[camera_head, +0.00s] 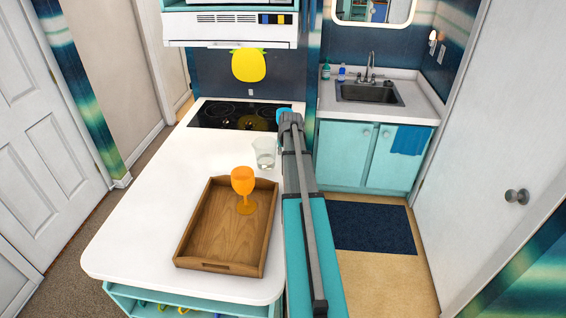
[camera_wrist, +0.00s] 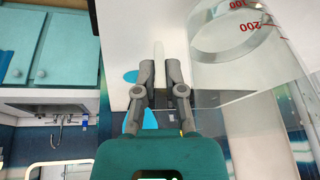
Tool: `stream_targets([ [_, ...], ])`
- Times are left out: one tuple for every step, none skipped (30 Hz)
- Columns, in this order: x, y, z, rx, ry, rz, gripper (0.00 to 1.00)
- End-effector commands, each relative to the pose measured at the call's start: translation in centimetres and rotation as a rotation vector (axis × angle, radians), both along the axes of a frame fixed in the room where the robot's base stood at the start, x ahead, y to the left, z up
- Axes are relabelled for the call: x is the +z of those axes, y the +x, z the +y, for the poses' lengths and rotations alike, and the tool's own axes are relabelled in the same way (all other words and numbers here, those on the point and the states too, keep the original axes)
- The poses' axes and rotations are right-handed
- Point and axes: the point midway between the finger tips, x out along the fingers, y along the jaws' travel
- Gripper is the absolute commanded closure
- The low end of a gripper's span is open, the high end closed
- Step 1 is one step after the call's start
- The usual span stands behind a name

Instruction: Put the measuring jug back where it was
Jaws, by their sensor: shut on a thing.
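The clear measuring jug (camera_head: 264,153) is over the white counter, between the tray and the cooktop. It looks upright; whether its base touches the counter I cannot tell. In the wrist view the jug (camera_wrist: 245,70) fills the right side, with red 100 and 200 marks. My gripper (camera_wrist: 158,75) is shut on a pale, clear strip at the jug's side, which looks like its handle. In the head view my arm hides most of the gripper and the handle.
A wooden tray (camera_head: 190,245) holding an orange goblet (camera_head: 243,183) stands in front of the jug. A black cooktop (camera_head: 222,114) lies behind. A blue item (camera_head: 283,113) shows partly behind my wrist. The counter (camera_head: 150,190) left of the tray is clear.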

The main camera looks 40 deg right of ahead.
Motion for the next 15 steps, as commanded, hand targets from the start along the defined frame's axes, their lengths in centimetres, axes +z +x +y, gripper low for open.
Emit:
stream_targets([
  [-0.12,0.02,0.02,0.000,0.000,0.000,1.00],
  [-0.10,0.02,0.02,0.000,0.001,0.000,1.00],
  [-0.08,0.02,0.03,0.000,0.001,0.000,1.00],
  [-0.07,0.02,0.03,0.000,0.001,0.000,1.00],
  [-0.05,0.03,0.03,0.000,0.001,0.000,1.00],
  [-0.05,0.04,0.04,0.000,0.001,0.000,1.00],
  [-0.04,0.03,0.04,0.000,0.001,0.000,1.00],
  [-0.04,0.03,0.04,0.000,0.001,0.000,1.00],
  [-0.04,0.04,0.05,0.000,0.001,0.000,1.00],
  [-0.05,0.04,0.05,0.000,0.001,0.000,1.00],
  [-0.06,0.05,0.05,0.000,0.001,0.000,1.00],
  [-0.12,0.04,0.05,0.000,0.001,0.000,1.00],
  [-0.19,0.05,0.06,0.000,0.001,0.000,1.00],
  [-0.29,0.05,0.06,0.000,0.001,0.000,1.00],
  [-0.45,0.06,0.07,0.000,0.001,0.000,1.00],
])
